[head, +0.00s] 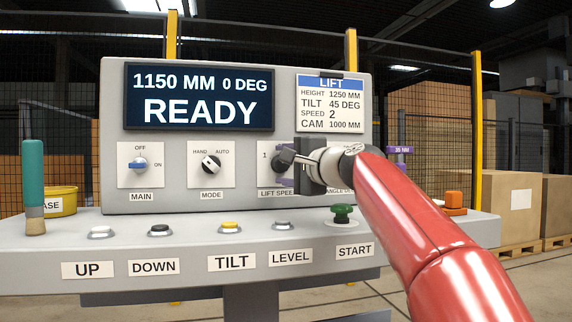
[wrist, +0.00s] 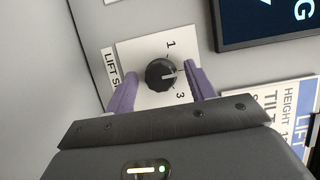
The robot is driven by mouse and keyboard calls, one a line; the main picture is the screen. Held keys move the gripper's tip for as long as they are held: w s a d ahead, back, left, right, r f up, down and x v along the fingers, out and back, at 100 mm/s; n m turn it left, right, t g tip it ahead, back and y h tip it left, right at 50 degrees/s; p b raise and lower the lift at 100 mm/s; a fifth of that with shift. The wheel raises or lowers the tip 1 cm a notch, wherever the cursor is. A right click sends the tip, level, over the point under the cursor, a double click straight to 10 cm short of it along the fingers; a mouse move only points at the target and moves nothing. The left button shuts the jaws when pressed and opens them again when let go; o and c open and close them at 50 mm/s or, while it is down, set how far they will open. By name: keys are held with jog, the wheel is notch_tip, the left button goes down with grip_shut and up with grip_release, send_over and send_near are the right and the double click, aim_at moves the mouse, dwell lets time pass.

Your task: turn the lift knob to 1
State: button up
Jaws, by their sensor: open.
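The lift speed knob (wrist: 160,75) is a round black dial on a white plate (wrist: 128,50). Its white pointer line lies between the marks 1 and 3, facing the screen side. In the head view my gripper (head: 280,168) is in front of that plate (head: 265,150) and hides the knob. In the wrist view the two purple fingers of my gripper (wrist: 162,78) are open, one on each side of the knob. Gaps show between fingers and knob. I cannot tell how deep the fingertips reach.
The screen (head: 200,97) reads 1150 MM, 0 DEG, READY. A card (head: 330,103) lists lift values, with speed 2. The mode knob (head: 211,164) and main knob (head: 140,165) are to the left. The green start button (head: 342,213) is below my gripper.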

jog(key=c, duration=0.9)
jog(key=shift+p, duration=0.3)
jog(key=n+h+p, duration=0.1)
jog(key=n+p, duration=0.2)
jog(key=n+g+h+p, duration=0.1)
jog(key=n+h+p, duration=0.1)
jog(key=n, duration=0.1)
jog(key=n+h+p, duration=0.1)
jog(key=n+p, duration=0.2)
jog(key=shift+a+r+g+p, duration=0.15)
jog(key=shift+r+g+p, duration=0.15)
jog(key=shift+p, duration=0.05)
jog(key=shift+h, duration=0.3)
jog(key=o, duration=0.9)
